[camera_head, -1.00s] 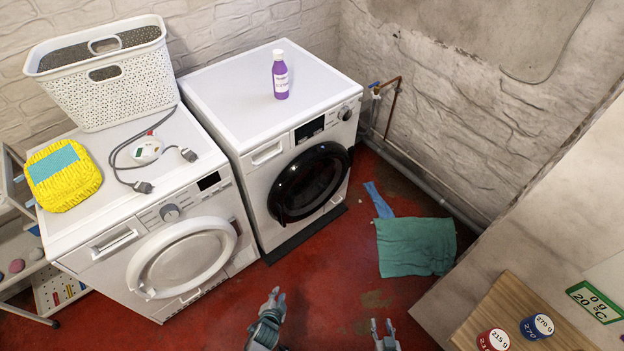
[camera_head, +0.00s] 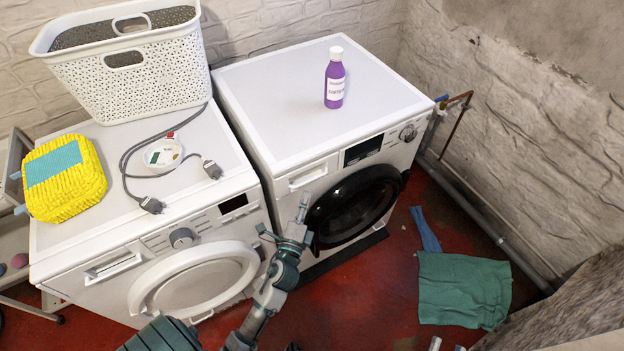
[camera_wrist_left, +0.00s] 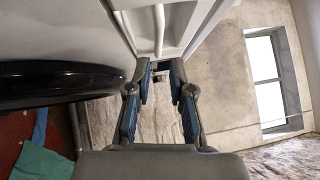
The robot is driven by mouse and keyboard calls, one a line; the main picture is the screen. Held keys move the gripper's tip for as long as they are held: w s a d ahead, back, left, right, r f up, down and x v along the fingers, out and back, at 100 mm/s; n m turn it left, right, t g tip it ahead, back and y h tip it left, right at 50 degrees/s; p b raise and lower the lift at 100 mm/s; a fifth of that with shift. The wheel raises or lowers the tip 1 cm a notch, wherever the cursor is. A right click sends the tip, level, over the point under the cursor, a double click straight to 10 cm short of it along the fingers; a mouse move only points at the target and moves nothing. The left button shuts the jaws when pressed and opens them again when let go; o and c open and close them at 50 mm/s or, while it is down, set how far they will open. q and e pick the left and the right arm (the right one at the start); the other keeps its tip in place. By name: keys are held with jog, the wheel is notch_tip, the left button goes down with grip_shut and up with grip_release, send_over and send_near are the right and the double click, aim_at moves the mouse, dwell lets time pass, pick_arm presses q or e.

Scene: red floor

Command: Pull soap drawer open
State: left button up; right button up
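The right washing machine (camera_head: 330,110) is white with a black round door. Its soap drawer (camera_head: 307,176) is at the upper left of its front and looks closed. My left gripper (camera_head: 284,213) is in front of that machine, just below the drawer, with its fingers apart and empty. In the left wrist view the open fingers (camera_wrist_left: 160,75) point toward the pale recessed drawer front (camera_wrist_left: 172,28); contact cannot be made out. Only the fingertips of my right gripper (camera_head: 447,345) show at the bottom edge, apart from each other.
A purple bottle (camera_head: 335,80) stands on the right machine. The left washing machine (camera_head: 75,245) carries a white basket (camera_head: 130,80), a yellow pack (camera_head: 62,190) and a cable (camera_head: 128,165). A green cloth (camera_head: 462,290) lies on the red floor. Pipes (camera_head: 480,210) run along the right wall.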

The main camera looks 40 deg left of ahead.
aim_at(311, 180)
pick_arm(q)
jog(key=x, duration=0.6)
jog(key=shift+w+a+f, duration=0.2)
jog(key=shift+a+f, duration=0.1)
jog(key=shift+a, duration=0.25)
jog(key=shift+w+r, duration=0.1)
jog(key=shift+w, duration=0.35)
jog(key=shift+d+r, duration=0.1)
jog(key=shift+d, duration=0.15)
jog(key=c, duration=0.3)
jog(key=shift+a, duration=0.15)
grip_shut()
